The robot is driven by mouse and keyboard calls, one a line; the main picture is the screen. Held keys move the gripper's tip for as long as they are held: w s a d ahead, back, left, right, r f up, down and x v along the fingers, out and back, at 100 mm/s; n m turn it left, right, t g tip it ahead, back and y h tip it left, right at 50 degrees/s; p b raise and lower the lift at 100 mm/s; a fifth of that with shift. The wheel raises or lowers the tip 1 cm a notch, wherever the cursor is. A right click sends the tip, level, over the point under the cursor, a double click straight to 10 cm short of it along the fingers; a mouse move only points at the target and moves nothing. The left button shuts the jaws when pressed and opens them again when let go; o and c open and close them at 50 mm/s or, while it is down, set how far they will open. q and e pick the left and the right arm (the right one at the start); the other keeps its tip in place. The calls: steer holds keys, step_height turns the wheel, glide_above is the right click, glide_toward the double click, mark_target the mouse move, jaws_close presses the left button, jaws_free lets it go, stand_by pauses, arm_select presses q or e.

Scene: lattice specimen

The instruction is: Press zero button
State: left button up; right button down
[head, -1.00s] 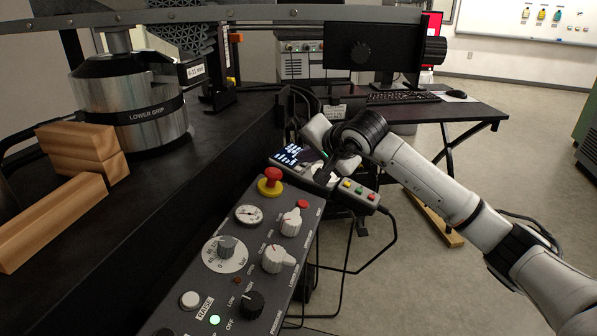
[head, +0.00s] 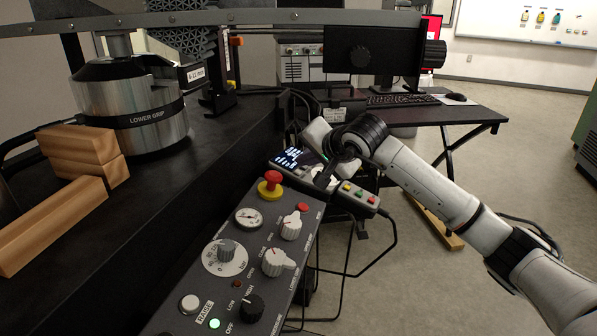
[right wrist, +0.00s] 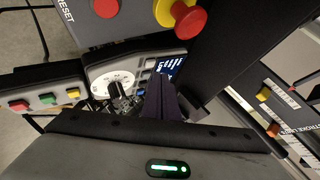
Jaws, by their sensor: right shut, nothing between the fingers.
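A handset with a lit display (head: 287,157) stands just beyond the grey control panel. In the right wrist view its display (right wrist: 170,66) shows beside a white dial (right wrist: 111,84) and rows of small light keys (right wrist: 142,77). I cannot make out which key is the zero button; the labels are too small. My right gripper (head: 325,177) is shut and empty, over the handset's right part. In the right wrist view its dark fingers (right wrist: 160,95) point at the handset and cover part of it. I cannot tell whether they touch it. My left gripper is out of view.
The grey control panel (head: 228,285) has a red emergency stop (head: 270,184) and several knobs close by. A small box with red, green and yellow buttons (head: 358,194) sits right of the gripper. Wooden blocks (head: 85,160) and the lower grip (head: 130,105) are at left.

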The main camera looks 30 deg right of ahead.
steer(key=shift+f, duration=0.1)
stand_by(0.7)
steer(key=shift+w+f+b, duration=0.1)
steer(key=shift+f+b, duration=0.2)
steer(key=shift+b, duration=0.1)
steer(key=shift+a+f+b, duration=0.15)
steer(key=shift+f+b, duration=0.2)
steer(key=shift+f, duration=0.1)
stand_by(0.5)
steer(key=shift+r, duration=0.1)
steer(key=shift+r+p, duration=0.5)
steer(key=shift+r, duration=0.15)
steer(key=shift+r, duration=0.1)
steer(key=r+p, duration=0.1)
steer(key=s+r+p, duration=0.1)
steer(key=r, duration=0.1)
steer(key=d+r+p, duration=0.1)
steer(key=shift+s+r, duration=0.15)
steer(key=shift+r, duration=0.2)
stand_by(0.8)
